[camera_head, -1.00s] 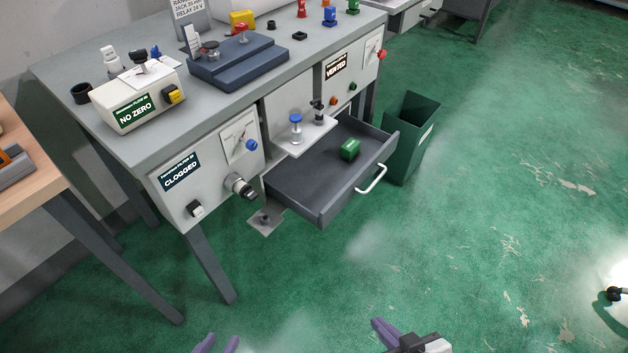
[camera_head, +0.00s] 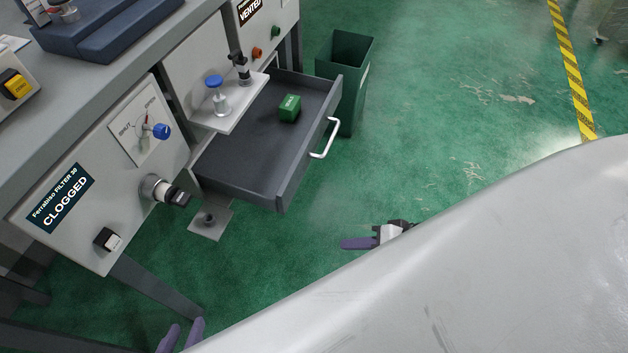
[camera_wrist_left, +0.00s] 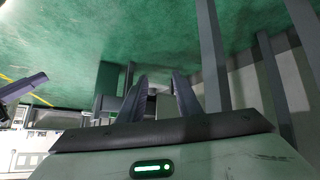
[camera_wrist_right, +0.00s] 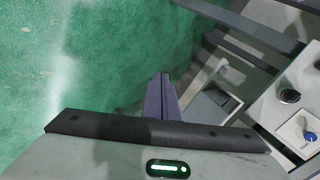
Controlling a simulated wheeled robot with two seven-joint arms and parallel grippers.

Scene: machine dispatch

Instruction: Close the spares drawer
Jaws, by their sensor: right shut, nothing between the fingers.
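The spares drawer (camera_head: 245,173) is a dark grey tray pulled out from under the bench, with a white bar handle (camera_head: 326,139) on its front. A green block (camera_head: 289,108) lies inside it. My right gripper (camera_head: 345,243) is shut and empty, in front of and below the drawer, apart from the handle. It also shows in the right wrist view (camera_wrist_right: 160,80) with its fingers together. My left gripper (camera_head: 181,335) is at the bottom edge of the head view, partly hidden by my own arm. In the left wrist view (camera_wrist_left: 160,85) its fingers stand apart with nothing between them.
A green bin (camera_head: 343,75) stands just behind the drawer. A small shelf with a blue-capped part (camera_head: 215,92) sits above the drawer's inner end. A panel labelled CLOGGED (camera_head: 62,200) with knobs is left of it. The green floor before the drawer is clear.

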